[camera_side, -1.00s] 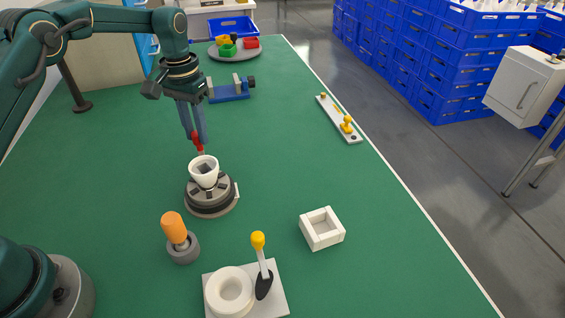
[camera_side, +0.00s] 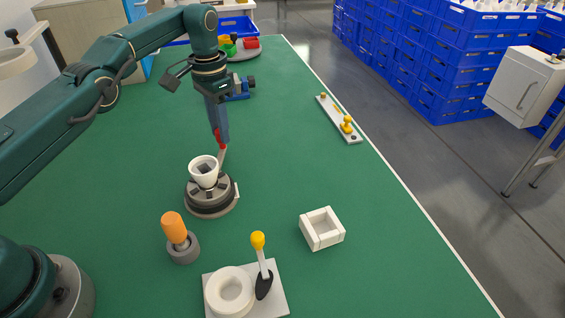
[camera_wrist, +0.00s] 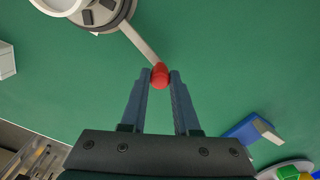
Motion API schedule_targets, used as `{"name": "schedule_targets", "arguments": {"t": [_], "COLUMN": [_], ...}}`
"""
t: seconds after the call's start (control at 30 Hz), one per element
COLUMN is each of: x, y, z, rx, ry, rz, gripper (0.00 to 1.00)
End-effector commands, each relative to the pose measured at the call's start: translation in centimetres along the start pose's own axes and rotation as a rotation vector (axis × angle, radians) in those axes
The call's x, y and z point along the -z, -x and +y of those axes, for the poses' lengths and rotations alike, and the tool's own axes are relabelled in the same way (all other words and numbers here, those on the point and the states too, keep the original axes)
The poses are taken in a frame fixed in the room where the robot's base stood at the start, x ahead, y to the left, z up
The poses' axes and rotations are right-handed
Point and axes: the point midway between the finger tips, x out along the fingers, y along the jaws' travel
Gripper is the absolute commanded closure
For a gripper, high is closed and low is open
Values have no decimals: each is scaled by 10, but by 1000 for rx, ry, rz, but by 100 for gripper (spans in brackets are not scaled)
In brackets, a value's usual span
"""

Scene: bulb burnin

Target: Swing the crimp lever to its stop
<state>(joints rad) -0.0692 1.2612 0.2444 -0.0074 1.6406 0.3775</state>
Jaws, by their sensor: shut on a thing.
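The crimp lever is a grey bar with a red knob (camera_wrist: 160,76), reaching out from a round grey base (camera_side: 211,204). In the side view the red knob (camera_side: 220,141) is behind and right of the base, and the bar runs down to it. A white cup (camera_side: 204,170) sits on top of the base. My gripper (camera_wrist: 160,78) is shut on the red knob, one finger on each side. In the side view my gripper (camera_side: 219,138) points down at the knob, and its fingers partly hide it.
A blue vise-like fixture (camera_side: 238,90) stands behind my gripper. In front are an orange-handled tool (camera_side: 173,226), a white plate with a ring and a yellow-knobbed lever (camera_side: 258,240), and a white open box (camera_side: 334,237). Green table is clear to the right of the base.

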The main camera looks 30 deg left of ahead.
Motion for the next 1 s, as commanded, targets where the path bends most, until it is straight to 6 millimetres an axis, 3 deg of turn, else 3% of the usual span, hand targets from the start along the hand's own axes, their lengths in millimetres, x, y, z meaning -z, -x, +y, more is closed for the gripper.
{"name": "schedule_targets", "arguments": {"t": [0.47,0.5,0.57,1.0], "x": [2,2,2,1], "y": [1,0,0,0], "z": [2,2,2,1], "rx": [3,2,2,2], "ry": [-23,-23,-22,-14], "rz": [6,6,5,3], "gripper": [100,63,40,40]}}
